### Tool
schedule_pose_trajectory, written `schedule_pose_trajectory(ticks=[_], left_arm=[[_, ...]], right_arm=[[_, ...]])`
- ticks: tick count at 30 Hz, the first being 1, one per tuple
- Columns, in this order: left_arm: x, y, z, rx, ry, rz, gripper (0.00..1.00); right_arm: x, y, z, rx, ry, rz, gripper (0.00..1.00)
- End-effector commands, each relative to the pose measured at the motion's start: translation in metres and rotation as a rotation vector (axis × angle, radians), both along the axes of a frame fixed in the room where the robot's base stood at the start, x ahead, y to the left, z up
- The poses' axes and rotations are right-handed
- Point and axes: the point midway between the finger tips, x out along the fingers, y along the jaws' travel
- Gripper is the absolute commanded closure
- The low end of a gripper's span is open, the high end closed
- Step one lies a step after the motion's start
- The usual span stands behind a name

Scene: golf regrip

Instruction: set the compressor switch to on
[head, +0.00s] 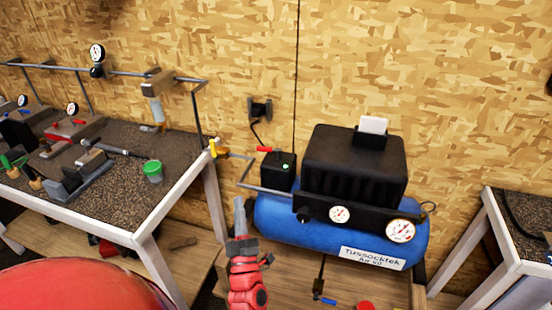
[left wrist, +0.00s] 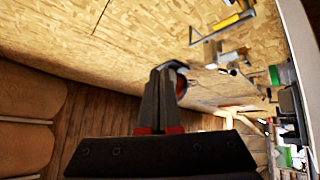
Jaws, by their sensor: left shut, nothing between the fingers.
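The compressor (head: 340,232) has a blue tank with a white label, under a black ribbed housing (head: 355,165). At its left is a small black box (head: 278,172) with a green spot (head: 285,166) on its front and a red lever (head: 264,149) at its top left, pointing left. I cannot tell the switch's setting from this. My left gripper (head: 239,202) is shut and empty, pointing up, left of the tank and below the box, apart from the lever. Its closed fingers show in the left wrist view (left wrist: 163,72). My right gripper is not in view.
A workbench (head: 120,190) stands left, with a green cup (head: 153,171) near its edge. A yellow valve handle (head: 214,147) sits on the pipe beside its corner. A black wall outlet (head: 260,109) with a cord is above the box. Another table (head: 490,235) stands right.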

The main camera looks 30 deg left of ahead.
Motion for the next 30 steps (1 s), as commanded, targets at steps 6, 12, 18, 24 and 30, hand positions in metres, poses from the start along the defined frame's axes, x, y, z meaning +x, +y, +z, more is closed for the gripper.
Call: schedule_pose_trajectory(ticks=[6,12,18,24,30], left_arm=[[0.029,0.034,-0.027,-0.364,0.034,-0.199,1.0],[0.047,0.026,-0.023,-0.61,0.026,-0.443,1.0],[0.054,0.017,-0.016,-0.677,0.03,-0.541,1.0],[0.076,0.024,-0.01,-0.681,0.034,-0.547,1.0],[0.116,0.039,0.001,-0.675,0.032,-0.546,1.0]], right_arm=[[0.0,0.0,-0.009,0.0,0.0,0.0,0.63],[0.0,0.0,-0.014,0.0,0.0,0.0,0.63],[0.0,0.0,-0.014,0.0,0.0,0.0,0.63],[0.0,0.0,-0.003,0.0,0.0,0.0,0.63],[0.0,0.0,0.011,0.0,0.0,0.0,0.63]])
